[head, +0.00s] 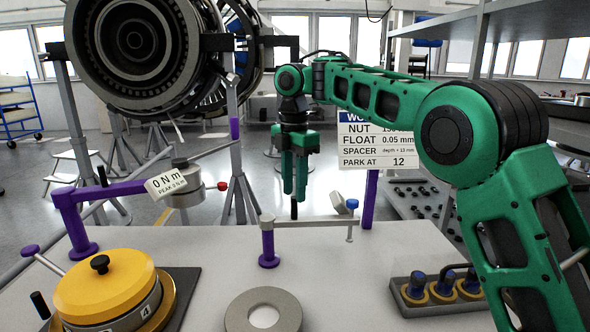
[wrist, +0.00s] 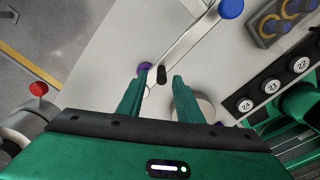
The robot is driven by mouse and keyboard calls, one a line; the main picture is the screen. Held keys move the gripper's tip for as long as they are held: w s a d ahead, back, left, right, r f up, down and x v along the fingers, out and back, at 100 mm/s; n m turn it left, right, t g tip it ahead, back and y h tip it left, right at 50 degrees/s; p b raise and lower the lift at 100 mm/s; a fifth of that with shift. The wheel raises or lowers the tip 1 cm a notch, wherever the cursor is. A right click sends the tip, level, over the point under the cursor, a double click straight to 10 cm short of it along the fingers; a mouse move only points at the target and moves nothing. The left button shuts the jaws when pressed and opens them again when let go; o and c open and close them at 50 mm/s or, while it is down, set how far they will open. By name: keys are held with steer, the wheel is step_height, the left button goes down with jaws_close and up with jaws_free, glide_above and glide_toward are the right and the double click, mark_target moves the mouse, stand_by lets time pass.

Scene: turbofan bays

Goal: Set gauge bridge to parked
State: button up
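The gauge bridge (head: 318,221) is a thin light-grey bar on a short purple post (head: 268,246) on the pale bench. A black upright peg (head: 294,209) stands on it near the post end. A blue knob (head: 352,204) and a small tilted grey block (head: 340,208) are at its far right end, above a thin leg. In the wrist view the bar (wrist: 188,40) runs up to the blue knob (wrist: 230,8). My green gripper (head: 294,198) points down over the peg. In the wrist view its fingers (wrist: 160,95) are apart, with the black peg (wrist: 162,74) showing between them, apparently ungripped.
A purple arm (head: 100,190) with a 0 N m gauge and a yellow-capped fixture (head: 105,280) stand left. A grey ring (head: 235,312) lies in front; a tray (head: 440,308) of blue-yellow parts sits right. A sign (head: 376,140) reads PARK AT 12. The turbofan (head: 135,45) is behind.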

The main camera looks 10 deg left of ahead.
steer(key=shift+d+r, duration=0.1)
steer(key=shift+r, duration=3.05)
